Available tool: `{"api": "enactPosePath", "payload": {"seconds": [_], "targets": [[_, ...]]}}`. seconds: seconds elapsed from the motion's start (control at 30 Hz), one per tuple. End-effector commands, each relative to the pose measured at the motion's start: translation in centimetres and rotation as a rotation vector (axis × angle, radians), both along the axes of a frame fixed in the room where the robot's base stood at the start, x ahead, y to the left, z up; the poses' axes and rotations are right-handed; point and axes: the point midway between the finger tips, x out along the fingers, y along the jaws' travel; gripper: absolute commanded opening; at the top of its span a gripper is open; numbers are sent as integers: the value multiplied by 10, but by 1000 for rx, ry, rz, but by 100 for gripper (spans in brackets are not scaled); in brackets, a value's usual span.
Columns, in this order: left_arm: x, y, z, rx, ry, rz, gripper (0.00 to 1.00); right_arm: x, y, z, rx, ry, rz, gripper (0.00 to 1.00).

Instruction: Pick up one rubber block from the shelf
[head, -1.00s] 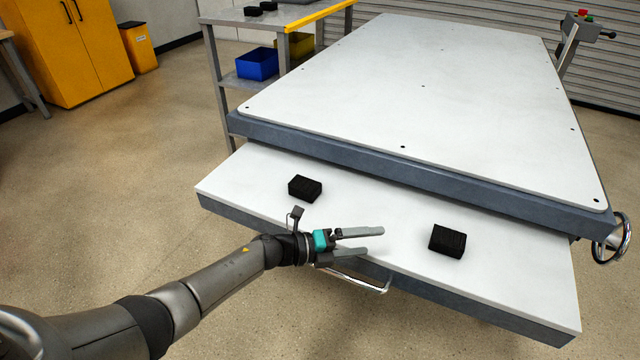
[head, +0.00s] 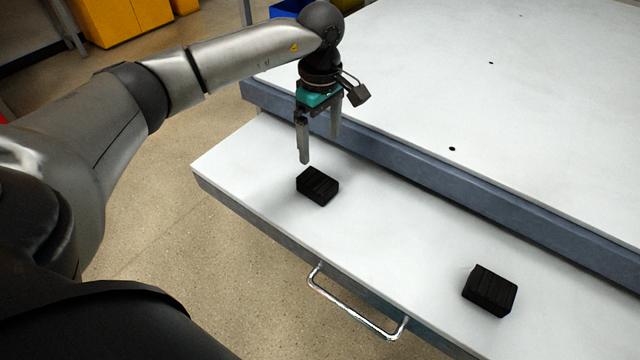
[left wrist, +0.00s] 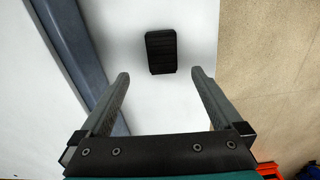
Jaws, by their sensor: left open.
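Two black ribbed rubber blocks lie on the white shelf (head: 400,240). The left block (head: 318,187) is near the shelf's left end, and the right block (head: 489,291) is farther along to the right. My left gripper (head: 319,150) points down, open and empty, just above and behind the left block in the head view. In the left wrist view a block (left wrist: 161,52) lies on the white surface, beyond the open fingertips (left wrist: 159,73) and roughly centred between them. The fingers do not touch it. My right gripper is not in view.
The raised white top (head: 480,90) with its grey-blue edge stands behind the shelf, close to my left gripper. A metal handle (head: 350,308) sticks out from the shelf's front. The shelf between the blocks is clear. A yellow cabinet (head: 120,18) stands far left.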

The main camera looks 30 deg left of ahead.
Motion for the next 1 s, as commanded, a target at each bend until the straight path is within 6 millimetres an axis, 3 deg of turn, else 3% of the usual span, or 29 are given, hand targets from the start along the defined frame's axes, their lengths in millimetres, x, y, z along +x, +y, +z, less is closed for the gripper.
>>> {"api": "enactPosePath", "payload": {"seconds": [0.4,0.77,1.0], "targets": [[0,-1,-59,-5,1,2,100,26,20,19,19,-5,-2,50],[0,0,-76,-4,0,2,100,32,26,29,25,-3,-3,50],[-3,3,-98,-4,2,3,100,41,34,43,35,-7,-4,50]]}}
